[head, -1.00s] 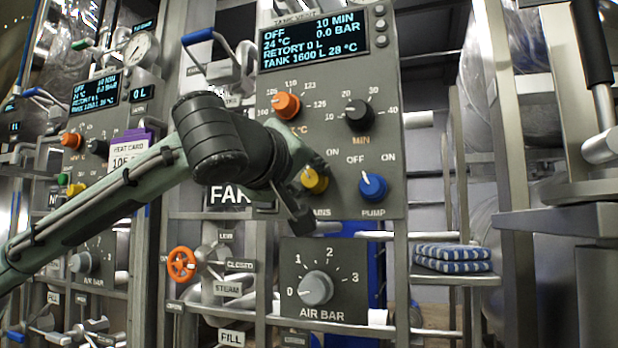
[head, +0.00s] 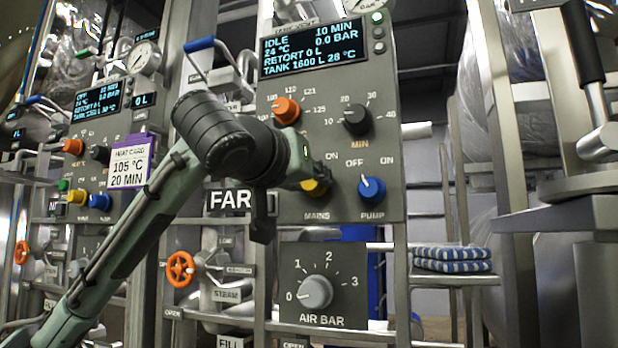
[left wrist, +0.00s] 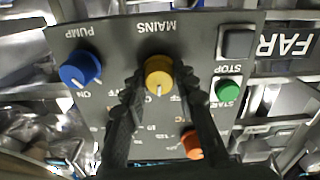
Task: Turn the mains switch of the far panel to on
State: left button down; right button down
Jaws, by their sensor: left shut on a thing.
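The far panel (head: 285,222) is grey, with a FAR plate (head: 230,200) at its lower left. Its yellow mains knob (head: 315,188) is partly hidden behind my left gripper (head: 304,180) in the head view. In the left wrist view, upside down, the yellow mains knob (left wrist: 158,68) sits between the two black fingers of my left gripper (left wrist: 160,80), which is shut on it. The knob's white pointer points down in that picture, near the OFF and ON marks.
The blue pump knob (head: 372,189) is close right of the mains knob. Orange (head: 286,111) and black (head: 357,119) dials sit above, and the air dial (head: 316,292) below. A green start button (left wrist: 228,90) is near my fingers. A similar panel stands left.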

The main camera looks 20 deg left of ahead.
pick_arm(q)
jog(key=m+p, duration=0.1)
jog(key=m, duration=0.2)
jog(key=shift+m, duration=0.3)
jog(key=shift+f+m, duration=0.15)
jog(key=shift+m, duration=0.55)
pick_arm(e)
jog(key=shift+s+d+f, duration=0.1)
jog(key=shift+s+f, duration=0.15)
jog(key=shift+f, duration=0.5)
jog(key=shift+s+a+f, duration=0.1)
jog(key=shift+s+f, duration=0.15)
jog(key=shift+f, duration=0.55)
jog(key=shift+s+d+f, duration=0.1)
jog(key=shift+s+f, duration=0.15)
jog(key=shift+f, duration=0.5)
pick_arm(q)
jog(key=c, duration=1.2)
grip_release()
